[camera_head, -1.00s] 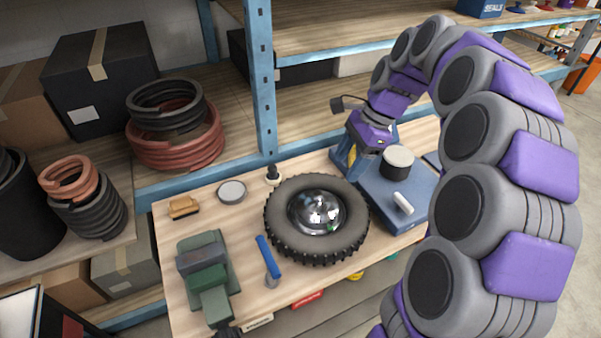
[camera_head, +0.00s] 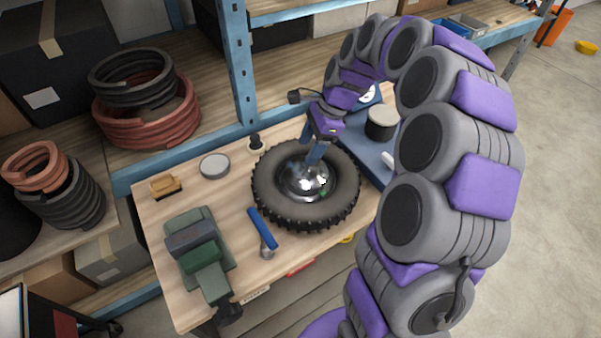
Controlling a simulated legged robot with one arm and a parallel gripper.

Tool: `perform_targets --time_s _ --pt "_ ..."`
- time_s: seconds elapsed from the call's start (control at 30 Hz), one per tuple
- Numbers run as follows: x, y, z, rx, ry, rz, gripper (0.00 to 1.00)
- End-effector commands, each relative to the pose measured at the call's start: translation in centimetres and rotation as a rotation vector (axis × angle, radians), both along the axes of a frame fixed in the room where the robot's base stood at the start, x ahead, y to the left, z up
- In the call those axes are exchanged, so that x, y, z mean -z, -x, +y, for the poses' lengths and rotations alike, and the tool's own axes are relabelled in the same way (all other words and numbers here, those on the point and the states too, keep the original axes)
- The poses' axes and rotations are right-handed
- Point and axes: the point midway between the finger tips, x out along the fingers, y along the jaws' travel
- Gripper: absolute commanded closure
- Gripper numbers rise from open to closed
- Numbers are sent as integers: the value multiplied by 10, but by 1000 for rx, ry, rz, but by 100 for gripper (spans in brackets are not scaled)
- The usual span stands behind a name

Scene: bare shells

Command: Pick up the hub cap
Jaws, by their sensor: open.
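The hub cap (camera_head: 303,182) is a shiny chrome dome in the middle of a black knobbly tyre (camera_head: 268,188), which lies flat on the wooden workbench. My gripper (camera_head: 316,158) is open and points down over the far right part of the tyre's centre. Its fingers overlap the hub cap's far edge in the picture. I cannot tell whether they touch it. The fingers hide a small part of the hub cap's far side.
A blue-handled hammer (camera_head: 262,229) and a green vise (camera_head: 200,252) are left of the tyre. A brush (camera_head: 165,186) and a round grey tin (camera_head: 214,166) lie behind. A blue case (camera_head: 364,150) stands right. A blue shelf post (camera_head: 238,70) rises behind the bench.

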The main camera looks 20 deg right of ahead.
Motion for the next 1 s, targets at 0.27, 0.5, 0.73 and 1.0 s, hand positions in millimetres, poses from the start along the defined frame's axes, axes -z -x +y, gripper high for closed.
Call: perform_targets --time_s 0.27,0.5,0.73,1.0 --pt "18 2 0 -1 -4 2 38" --pt "49 3 20 -1 3 1 38" --pt "52 4 19 0 2 0 38" --pt "52 3 12 3 -3 -1 60"
